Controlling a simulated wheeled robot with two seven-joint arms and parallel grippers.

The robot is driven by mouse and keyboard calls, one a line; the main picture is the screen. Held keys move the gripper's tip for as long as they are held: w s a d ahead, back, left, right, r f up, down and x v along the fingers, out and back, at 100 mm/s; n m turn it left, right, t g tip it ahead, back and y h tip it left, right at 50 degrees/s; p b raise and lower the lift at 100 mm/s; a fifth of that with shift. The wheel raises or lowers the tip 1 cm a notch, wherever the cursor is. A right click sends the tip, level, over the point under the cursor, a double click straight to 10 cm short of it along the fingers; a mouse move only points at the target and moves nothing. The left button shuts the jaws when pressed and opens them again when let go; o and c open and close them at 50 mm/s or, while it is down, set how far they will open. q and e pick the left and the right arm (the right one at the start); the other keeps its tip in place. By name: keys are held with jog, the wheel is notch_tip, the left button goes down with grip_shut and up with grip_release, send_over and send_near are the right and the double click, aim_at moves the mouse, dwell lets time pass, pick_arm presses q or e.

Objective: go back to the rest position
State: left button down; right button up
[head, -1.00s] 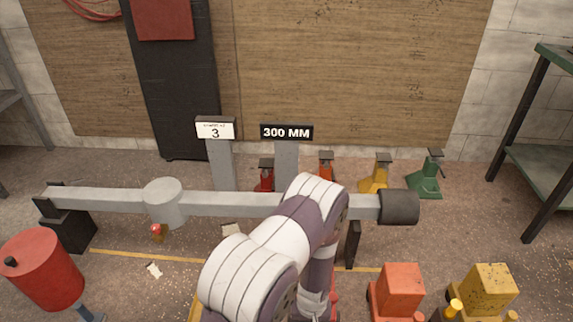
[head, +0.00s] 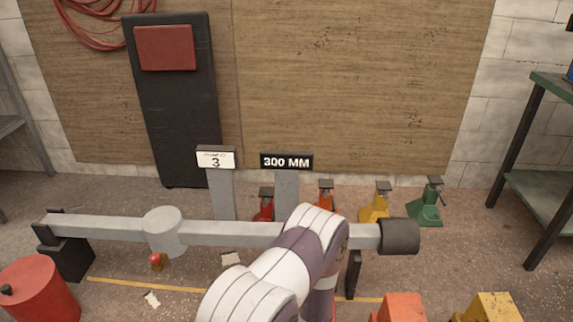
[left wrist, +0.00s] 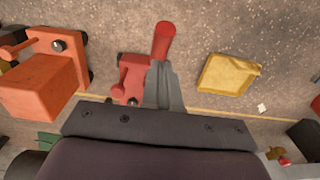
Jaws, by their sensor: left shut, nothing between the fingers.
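My left gripper (left wrist: 163,75) shows in the left wrist view as narrow grey fingers, shut and empty, pointing away from the dark wrist plate. A red cylindrical grip (left wrist: 165,40) appears just past the fingertips, near a small red jack (left wrist: 132,78) on the floor; whether it touches the fingers I cannot tell. In the head view a white and dark arm of mine (head: 290,260) rises from the bottom centre, in front of the grey beam. Its gripper is hidden there. My right gripper is not in view.
A long grey beam (head: 105,227) with a dark end (head: 399,237) spans the middle. Several coloured jacks stand behind it, including a green one (head: 425,208). A red drum (head: 40,290) is at lower left, a yellow block (head: 492,308) at lower right, a shelf (head: 545,185) at right.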

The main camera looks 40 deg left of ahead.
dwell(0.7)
pick_arm(q)
jog(key=shift+s+d+m+g, duration=0.1)
jog(key=shift+s+m+g, duration=0.3)
jog(key=shift+s, duration=0.6)
notch_tip(320, 180, up, 63)
jog(key=s+d+m+t+p, duration=0.2)
jog(key=m+p, duration=0.3)
jog(key=p, duration=3.2)
jog(key=shift+f+m, duration=0.15)
jog(key=shift+m, duration=0.15)
